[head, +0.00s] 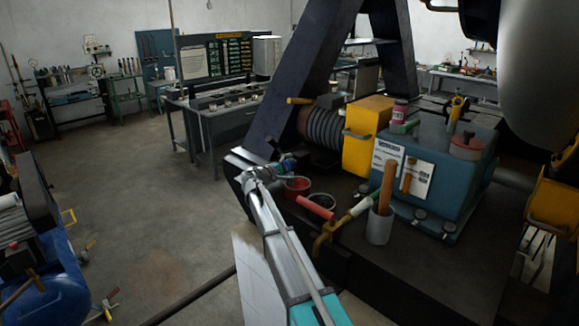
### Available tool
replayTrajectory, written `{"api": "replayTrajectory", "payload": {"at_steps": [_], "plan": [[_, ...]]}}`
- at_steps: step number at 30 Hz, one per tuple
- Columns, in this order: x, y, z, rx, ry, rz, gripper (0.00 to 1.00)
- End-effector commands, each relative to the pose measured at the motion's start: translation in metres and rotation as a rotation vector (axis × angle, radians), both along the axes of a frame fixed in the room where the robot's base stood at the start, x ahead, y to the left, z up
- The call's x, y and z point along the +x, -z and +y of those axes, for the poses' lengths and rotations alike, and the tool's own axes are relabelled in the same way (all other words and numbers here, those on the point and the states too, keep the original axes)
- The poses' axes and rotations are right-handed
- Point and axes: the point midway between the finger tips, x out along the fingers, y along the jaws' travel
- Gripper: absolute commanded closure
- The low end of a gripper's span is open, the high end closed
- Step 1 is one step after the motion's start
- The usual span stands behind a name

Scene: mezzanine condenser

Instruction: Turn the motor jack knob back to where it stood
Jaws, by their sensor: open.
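My arm reaches up from the bottom centre to the edge of a dark machine bed. My gripper (287,163) is at its far end, small and partly hidden behind the wrist; it is open, with nothing visibly held. It is beside a round tin with a red inside (297,186); I cannot tell whether they touch. I cannot pick out the motor jack knob for certain. A blue-green box (455,178) on the bed carries a red round cap (467,147) on top and small round knobs (420,216) low on its front.
A grey cup (380,226) with a wooden handle, a red-handled tool (315,207) and a yellow clamp (330,236) crowd the bed's front edge. A yellow box (367,137) and a dark slanted frame (315,75) stand behind. The floor (140,200) at left is mostly clear.

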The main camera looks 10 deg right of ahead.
Motion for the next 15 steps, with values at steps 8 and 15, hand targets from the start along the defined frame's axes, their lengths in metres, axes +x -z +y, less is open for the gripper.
{"api": "replayTrajectory", "payload": {"at_steps": [8, 15], "plan": [[0.0, -0.001, 0.001, -0.002, -0.002, 0.0, 0.07], [-0.01, -0.001, 0.014, -0.002, -0.003, 0.0, 0.07]]}}
